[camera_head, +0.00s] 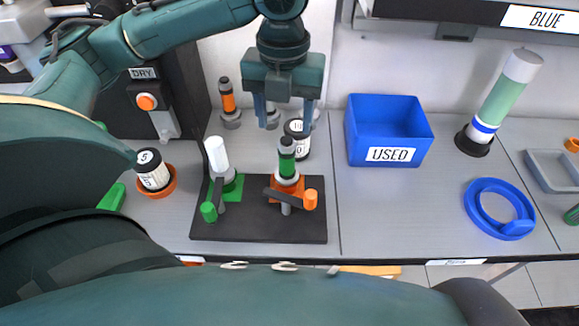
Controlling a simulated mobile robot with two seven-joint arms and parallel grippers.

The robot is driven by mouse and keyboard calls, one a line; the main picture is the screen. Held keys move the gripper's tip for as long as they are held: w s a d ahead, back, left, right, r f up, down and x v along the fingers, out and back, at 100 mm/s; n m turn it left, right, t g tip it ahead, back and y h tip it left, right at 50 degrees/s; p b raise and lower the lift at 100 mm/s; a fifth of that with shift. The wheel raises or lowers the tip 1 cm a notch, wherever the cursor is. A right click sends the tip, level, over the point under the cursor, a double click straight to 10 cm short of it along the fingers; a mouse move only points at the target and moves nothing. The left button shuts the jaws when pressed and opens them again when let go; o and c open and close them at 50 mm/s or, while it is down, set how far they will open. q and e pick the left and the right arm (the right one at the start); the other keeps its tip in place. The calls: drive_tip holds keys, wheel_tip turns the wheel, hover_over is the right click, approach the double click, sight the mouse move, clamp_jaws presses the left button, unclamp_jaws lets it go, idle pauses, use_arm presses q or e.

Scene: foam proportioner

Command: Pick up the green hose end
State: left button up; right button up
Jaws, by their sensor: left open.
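A black hose end with a green band (287,163) stands upright on the orange fitting (289,187) of the black board (260,231). I take it to be the green hose end. My left gripper (283,120) points down, its two fingers spread apart and empty. In the picture the fingertips lie just above the top of the green-banded piece, one to each side; I cannot tell the exact height gap. My right gripper is not in view.
A white cylinder (217,155) stands on the board's green fitting (232,188). A labelled black-and-white container (297,138) stands close behind the green-banded piece. An orange-banded piece (228,100) is farther back. A blue USED bin (368,133) stands right, with clear table in front.

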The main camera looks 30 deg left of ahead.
sight(287, 155)
use_arm(q)
drive_tip(key=f, duration=1)
drive_tip(key=shift+w+d, duration=0.1)
drive_tip(key=shift+w, duration=0.1)
drive_tip(key=shift+c, duration=0.5)
drive_tip(key=c, duration=1.1)
